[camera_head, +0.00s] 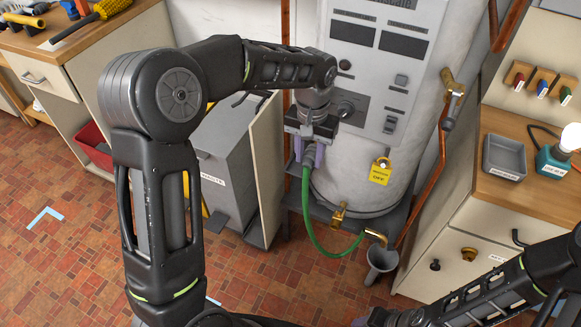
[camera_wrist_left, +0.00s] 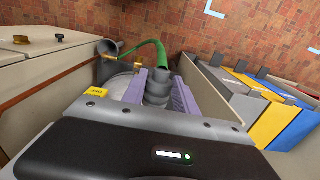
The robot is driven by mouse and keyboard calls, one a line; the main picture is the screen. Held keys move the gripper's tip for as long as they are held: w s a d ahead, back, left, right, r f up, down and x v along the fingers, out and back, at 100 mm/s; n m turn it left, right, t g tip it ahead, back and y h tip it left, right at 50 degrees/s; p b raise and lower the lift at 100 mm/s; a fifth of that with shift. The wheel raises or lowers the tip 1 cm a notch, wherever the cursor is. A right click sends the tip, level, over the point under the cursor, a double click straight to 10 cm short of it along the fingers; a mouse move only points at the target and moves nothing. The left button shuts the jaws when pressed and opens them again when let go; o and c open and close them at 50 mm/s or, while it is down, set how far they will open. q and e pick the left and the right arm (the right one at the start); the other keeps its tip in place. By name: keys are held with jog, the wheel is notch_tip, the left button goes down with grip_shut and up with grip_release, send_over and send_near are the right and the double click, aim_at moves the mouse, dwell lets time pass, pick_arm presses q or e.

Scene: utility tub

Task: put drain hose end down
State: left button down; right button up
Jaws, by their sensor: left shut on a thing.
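The green drain hose (camera_head: 307,220) hangs in a loop below my left gripper (camera_head: 313,155), in front of the white tank (camera_head: 350,188). My left gripper is shut on the grey ribbed hose end (camera_wrist_left: 157,88), which shows between its purple fingers in the left wrist view. The hose runs on to a brass elbow (camera_head: 375,236) at the mouth of a grey funnel (camera_head: 381,263). A brass valve (camera_head: 339,215) sits low on the tank. My right gripper (camera_head: 372,318) is at the bottom edge, mostly cut off, and its fingers cannot be made out.
A grey bin (camera_head: 222,160) stands left of the tank beside an upright panel (camera_head: 266,165). A copper pipe (camera_head: 425,195) runs down at the right. Tiled floor is open at lower left.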

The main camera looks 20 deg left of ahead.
pick_arm(q)
jog(key=s+a+f+m+b, duration=0.4)
jog(key=s+a+f+b, duration=0.2)
jog(key=a+f, duration=0.3)
notch_tip(320, 180, down, 4)
jog(key=shift+s+a+f+m, duration=0.25)
jog(key=shift+s+a+m, duration=0.05)
jog(key=shift+s, duration=0.35)
